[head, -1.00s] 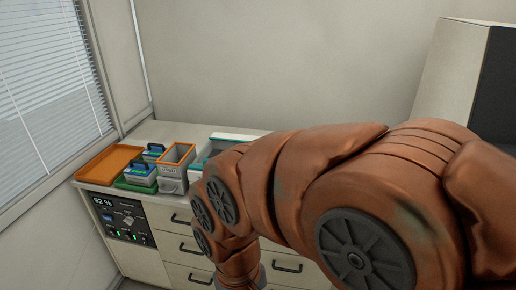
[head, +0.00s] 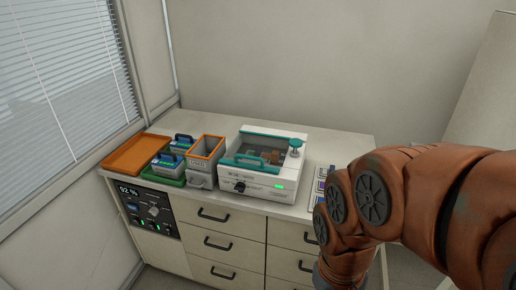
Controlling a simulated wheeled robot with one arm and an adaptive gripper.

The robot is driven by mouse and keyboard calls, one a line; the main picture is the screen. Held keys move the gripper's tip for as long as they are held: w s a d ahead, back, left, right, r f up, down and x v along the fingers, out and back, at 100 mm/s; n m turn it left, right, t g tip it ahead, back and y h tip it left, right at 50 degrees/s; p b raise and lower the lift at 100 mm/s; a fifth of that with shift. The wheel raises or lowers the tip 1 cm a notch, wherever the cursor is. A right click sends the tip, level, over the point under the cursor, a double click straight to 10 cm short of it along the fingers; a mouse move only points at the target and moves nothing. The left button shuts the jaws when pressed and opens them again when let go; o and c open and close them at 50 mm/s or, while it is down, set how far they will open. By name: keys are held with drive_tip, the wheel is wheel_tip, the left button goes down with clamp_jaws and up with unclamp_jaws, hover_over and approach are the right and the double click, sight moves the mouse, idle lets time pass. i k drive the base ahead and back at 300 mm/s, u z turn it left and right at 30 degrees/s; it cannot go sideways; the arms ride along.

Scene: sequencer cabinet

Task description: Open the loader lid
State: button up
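The loader (head: 262,187) is a white box on the cabinet top, with a black knob and a green light on its front. Its lid (head: 281,136) has a teal frame and a see-through window and lies down over the box, seemingly shut. A teal handle (head: 250,162) is at the lid's front edge. Brownish parts show dimly through the window. My arm is in the right of the head view, to the right of the loader and apart from it in the picture. Its end runs out of the bottom of the frame, so my gripper is not seen.
Left of the loader are a grey bin with an orange rim (head: 206,147), blue-handled boxes (head: 167,161) on a green tray (head: 170,181), and an orange tray (head: 135,154).

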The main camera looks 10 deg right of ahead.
sight(262, 169)
drive_tip(key=u, duration=0.55)
drive_tip(key=k, duration=1.25)
drive_tip(key=z, duration=0.3)
drive_tip(key=i, duration=1.7)
drive_tip(key=u, duration=0.75)
